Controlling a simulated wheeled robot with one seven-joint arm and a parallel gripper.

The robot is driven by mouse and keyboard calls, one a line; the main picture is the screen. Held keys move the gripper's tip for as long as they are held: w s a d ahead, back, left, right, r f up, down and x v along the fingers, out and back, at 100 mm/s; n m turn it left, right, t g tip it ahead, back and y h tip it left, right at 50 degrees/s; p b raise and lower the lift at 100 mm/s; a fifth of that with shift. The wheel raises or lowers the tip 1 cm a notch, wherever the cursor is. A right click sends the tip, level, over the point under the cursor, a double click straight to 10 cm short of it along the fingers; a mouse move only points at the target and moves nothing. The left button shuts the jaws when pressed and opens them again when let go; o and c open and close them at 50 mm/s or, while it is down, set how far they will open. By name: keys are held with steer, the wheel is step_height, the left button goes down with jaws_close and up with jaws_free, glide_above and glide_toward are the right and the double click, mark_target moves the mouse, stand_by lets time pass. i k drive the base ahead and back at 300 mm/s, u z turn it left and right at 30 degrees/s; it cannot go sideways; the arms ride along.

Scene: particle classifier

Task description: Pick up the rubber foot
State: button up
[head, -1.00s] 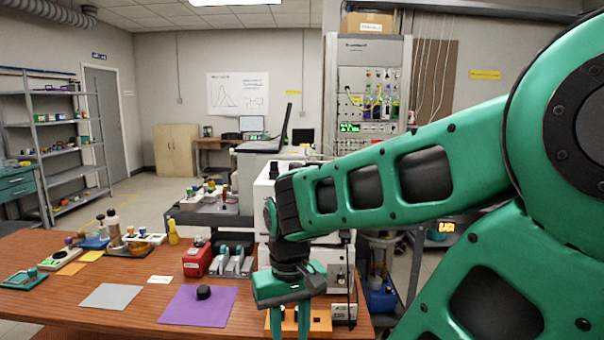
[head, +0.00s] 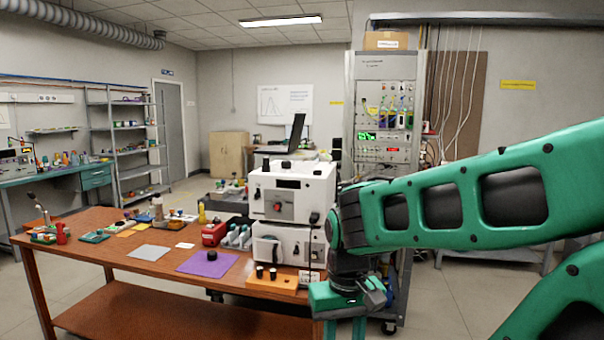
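A small black round piece, which looks like the rubber foot (head: 212,256), sits on a purple mat (head: 190,265) on the wooden table. Two more small black cylinders (head: 260,272) stand on an orange block (head: 285,286) to its right. My gripper (head: 345,332) points down at the bottom of the view, right of the orange block and well apart from the black piece. Its two green fingers stand apart with nothing visible between them. The fingertips are cut off by the bottom edge of the view.
The table (head: 110,256) also holds a grey mat (head: 149,252), a red box (head: 214,233) and several small items at the left. A white instrument (head: 292,205) stands behind the orange block. A tall rack (head: 385,100) stands behind my arm. Floor is free at the left.

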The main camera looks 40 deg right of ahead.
mark_target(285, 164)
steer(key=z, duration=0.05)
steer(key=k, duration=0.3)
steer(key=z, duration=1.1)
steer(key=i, duration=1.05)
steer(key=u, duration=0.05)
